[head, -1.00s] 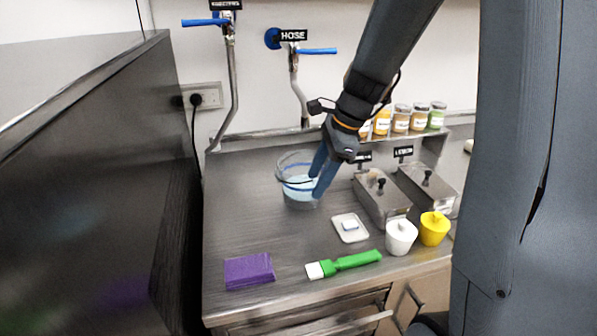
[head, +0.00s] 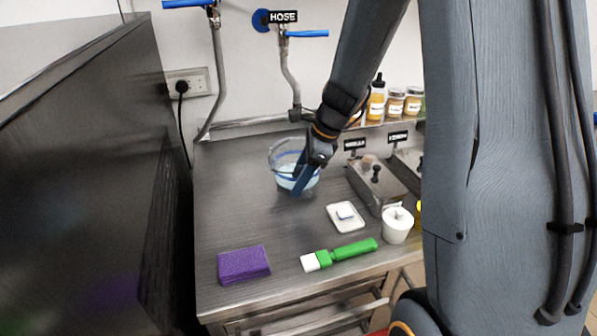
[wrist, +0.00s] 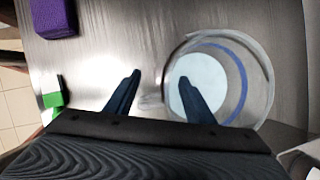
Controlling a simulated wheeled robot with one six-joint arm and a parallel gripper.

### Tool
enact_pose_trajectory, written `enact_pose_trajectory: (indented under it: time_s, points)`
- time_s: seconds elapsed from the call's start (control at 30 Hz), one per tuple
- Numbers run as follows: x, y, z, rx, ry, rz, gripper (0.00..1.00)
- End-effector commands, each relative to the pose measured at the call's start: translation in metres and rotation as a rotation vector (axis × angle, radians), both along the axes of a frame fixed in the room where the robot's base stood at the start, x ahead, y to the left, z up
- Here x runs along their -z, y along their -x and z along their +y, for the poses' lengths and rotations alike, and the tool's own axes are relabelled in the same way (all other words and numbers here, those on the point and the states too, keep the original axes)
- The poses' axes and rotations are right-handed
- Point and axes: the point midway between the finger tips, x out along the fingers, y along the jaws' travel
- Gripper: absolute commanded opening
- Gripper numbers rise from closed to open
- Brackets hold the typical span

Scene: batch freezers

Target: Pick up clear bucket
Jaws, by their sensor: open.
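The clear bucket (head: 283,172) stands upright on the steel counter, toward the back, with a blue band and pale contents inside. In the head view my gripper (head: 300,185) is at the bucket's right front side and hides part of it. In the wrist view the bucket (wrist: 262,75) is seen from above at the right. There my gripper (wrist: 158,85) is open, with one finger overlapping the bucket in the picture and the other to the left over bare counter. I cannot tell whether the finger is inside the bucket or only above it.
A white dish (head: 346,224), a green-handled brush (head: 340,254) and a purple sponge (head: 243,263) lie nearer the front. A white pot (head: 397,228) and a steel container (head: 378,180) stand right. The counter (head: 225,200) left of the bucket is clear.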

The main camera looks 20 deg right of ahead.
Motion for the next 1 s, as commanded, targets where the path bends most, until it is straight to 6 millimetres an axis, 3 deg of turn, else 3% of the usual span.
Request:
enact_pose_trajectory:
  time_s: [0.37,0.67,1.0]
  points:
    - [0.0105,-0.0021,0.0024,0.001,0.001,0.000,0.49]
    - [0.0106,-0.0018,0.0024,0.001,0.001,0.000,0.00]
    - [0.0112,-0.0010,0.0025,0.002,0.000,0.002,0.00]
